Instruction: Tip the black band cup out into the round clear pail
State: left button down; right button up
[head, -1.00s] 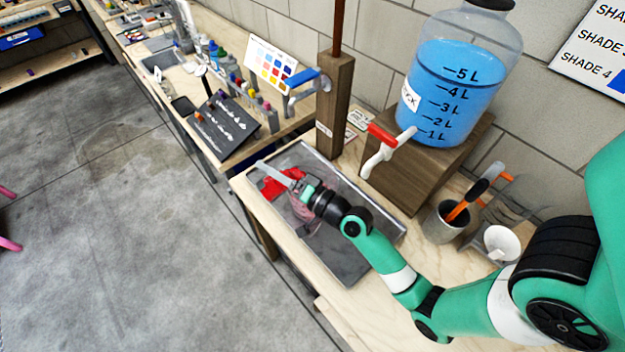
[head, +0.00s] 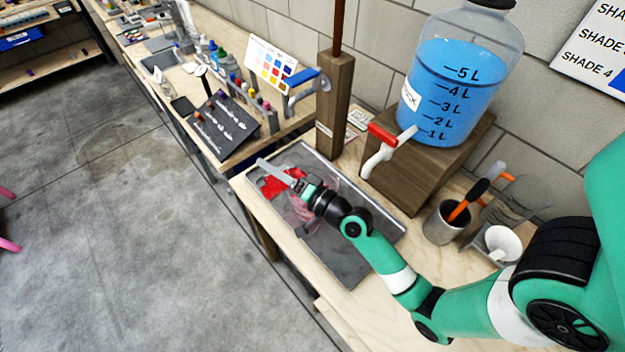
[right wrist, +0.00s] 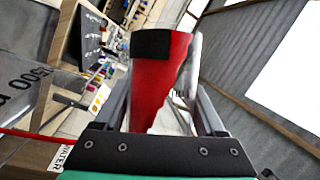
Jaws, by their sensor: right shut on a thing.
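My right gripper (head: 285,178) is shut on the black band cup, low over the grey tray (head: 362,262). In the right wrist view, the cup (right wrist: 160,92) looks red through its wall, has a black band near its far end, and sits between the fingers (right wrist: 165,110). In the head view, the cup is mostly hidden by the gripper, and red (head: 268,186) shows beside the fingers. The round clear pail (head: 312,226) is in the tray, under and around the gripper. Pinkish red shows in it. I cannot tell whether liquid is flowing. My left gripper is out of view.
A large blue-filled jug (head: 455,90) stands on a wooden block (head: 405,185) behind the tray, its red-handled tap (head: 385,142) jutting toward it. A wooden post (head: 333,105) rises at the back. A grey pot with tools (head: 443,223) and a white cup (head: 501,242) stand right.

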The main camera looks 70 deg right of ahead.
aim_at(283, 162)
jog(key=shift+r+m, duration=0.2)
jog(key=shift+m, duration=0.1)
dwell(0.5)
jog(key=shift+s+d+r+m+t+h+b, duration=0.15)
jog(key=shift+s+d+r+m+t+b, duration=0.15)
jog(key=shift+d+m+b, duration=0.2)
jog(key=shift+s+d+r+m+t+h+b, duration=0.15)
jog(key=shift+s+d+m+t+b, duration=0.1)
jog(key=shift+s+m+b, duration=0.25)
dwell(1.1)
jog(key=shift+d+r+m+h+b, duration=0.25)
jog(key=shift+r+m+h, duration=0.2)
jog(key=shift+m, duration=0.45)
dwell(2.9)
